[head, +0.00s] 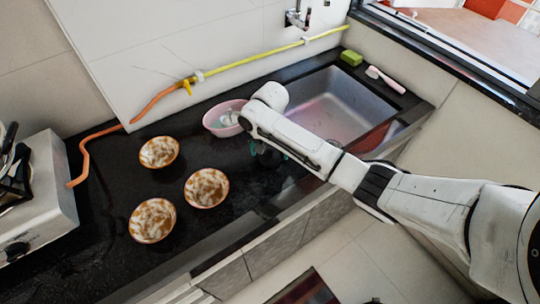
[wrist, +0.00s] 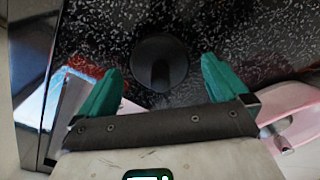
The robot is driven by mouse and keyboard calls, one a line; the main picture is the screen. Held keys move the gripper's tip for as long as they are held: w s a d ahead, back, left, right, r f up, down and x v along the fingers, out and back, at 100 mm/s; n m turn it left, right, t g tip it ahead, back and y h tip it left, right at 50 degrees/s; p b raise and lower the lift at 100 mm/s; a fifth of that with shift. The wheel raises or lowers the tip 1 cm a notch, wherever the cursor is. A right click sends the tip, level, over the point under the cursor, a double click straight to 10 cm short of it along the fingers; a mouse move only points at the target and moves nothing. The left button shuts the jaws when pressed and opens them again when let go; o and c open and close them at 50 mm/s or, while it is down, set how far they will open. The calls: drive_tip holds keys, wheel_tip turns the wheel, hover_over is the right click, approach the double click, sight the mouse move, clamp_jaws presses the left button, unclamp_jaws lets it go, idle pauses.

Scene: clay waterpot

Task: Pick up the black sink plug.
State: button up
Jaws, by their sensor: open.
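The black sink plug (wrist: 160,50) is a round dark disc with a raised grip ridge across it. It lies on the speckled black counter in the wrist view, ahead of and between my two teal fingertips. My gripper (wrist: 160,66) is open, with one finger to each side of the plug and nothing held. I cannot tell how high the fingertips are above the counter. In the head view my gripper (head: 269,152) is over the counter between the pink bowl and the sink, partly hidden by my arm. The plug is not clear there against the dark counter.
The pink bowl (head: 212,120) stands close to my gripper; its edge shows at right in the wrist view (wrist: 298,97). The steel sink (head: 352,97) lies to the right. Several brown-and-white bowls (head: 206,188) stand on the left. A yellow-orange hose (head: 246,64) runs along the wall.

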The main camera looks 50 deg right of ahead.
drive_tip(key=shift+f, duration=0.5)
drive_tip(key=c, duration=1.1)
